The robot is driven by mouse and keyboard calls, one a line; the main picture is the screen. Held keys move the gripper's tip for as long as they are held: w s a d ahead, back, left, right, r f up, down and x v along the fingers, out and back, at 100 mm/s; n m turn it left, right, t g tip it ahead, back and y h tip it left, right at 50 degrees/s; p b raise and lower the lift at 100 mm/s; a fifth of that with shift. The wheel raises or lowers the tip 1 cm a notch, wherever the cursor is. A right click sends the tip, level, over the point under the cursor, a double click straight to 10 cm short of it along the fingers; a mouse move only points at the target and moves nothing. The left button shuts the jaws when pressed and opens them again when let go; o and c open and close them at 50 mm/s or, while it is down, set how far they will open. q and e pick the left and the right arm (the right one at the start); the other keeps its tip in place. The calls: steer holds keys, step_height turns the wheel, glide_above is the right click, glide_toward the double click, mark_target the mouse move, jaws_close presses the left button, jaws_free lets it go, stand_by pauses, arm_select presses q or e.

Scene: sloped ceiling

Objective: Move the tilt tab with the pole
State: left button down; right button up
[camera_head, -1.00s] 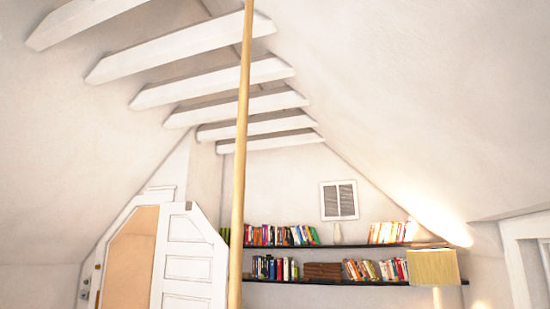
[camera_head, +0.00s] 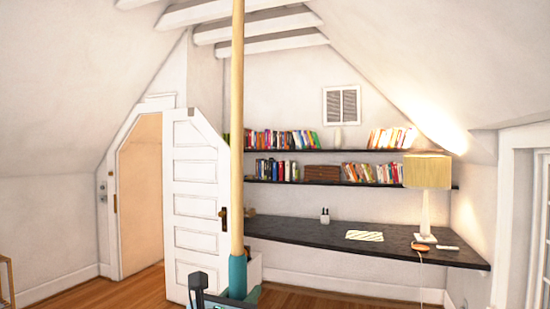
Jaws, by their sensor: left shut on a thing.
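The pole (camera_head: 237,150) is a long pale wooden rod with a teal lower end. It stands nearly upright in front of me and runs out of the top of the picture. My left gripper (camera_head: 222,299), dark, shows at the bottom edge, shut on the pole at its teal part. A white-framed vent (camera_head: 342,104) with grey slats is high on the far wall, right of the pole. A tilt tab on it is too small to make out. The pole's upper end is out of view. My right gripper is not in view.
White beams (camera_head: 262,27) cross under the sloped ceiling. Two dark shelves (camera_head: 335,151) of books hang below the vent, above a dark desk (camera_head: 300,228) with a lamp (camera_head: 427,172). A white door (camera_head: 197,200) stands open behind the pole. Wooden floor (camera_head: 130,290) shows at lower left.

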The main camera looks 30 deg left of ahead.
arm_select(q)
steer(key=shift+f, duration=0.9)
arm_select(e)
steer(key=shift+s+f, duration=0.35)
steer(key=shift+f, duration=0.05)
